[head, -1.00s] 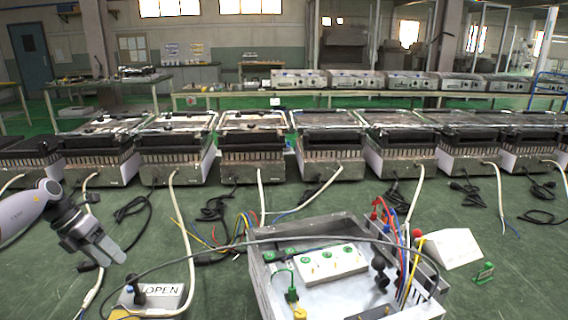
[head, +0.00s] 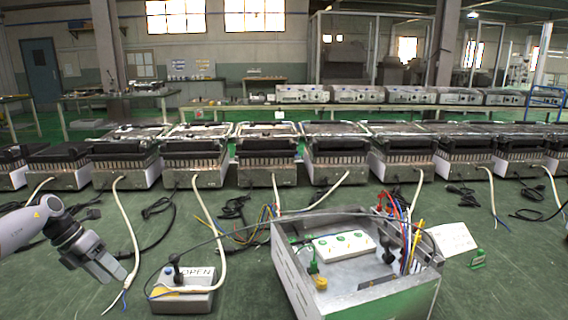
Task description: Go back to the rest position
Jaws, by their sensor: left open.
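My left gripper (head: 106,272) comes in from the left and hangs over the green table, pointing down and to the right. It is open with nothing between its fingers. It is apart from the grey box with the OPEN label (head: 184,290), which lies to its right. My right gripper is not in the head view. An open metal housing (head: 292,268) stands at the front right, with a white terminal block (head: 344,245) and coloured wires (head: 408,240) inside.
A row of heating units (head: 266,160) with white cables spans the back of the green table (head: 230,262). Loose black and white cables lie in front of them, one white cable (head: 133,235) close to my left gripper. A white block (head: 452,238) and a small green part (head: 477,259) sit right of the housing.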

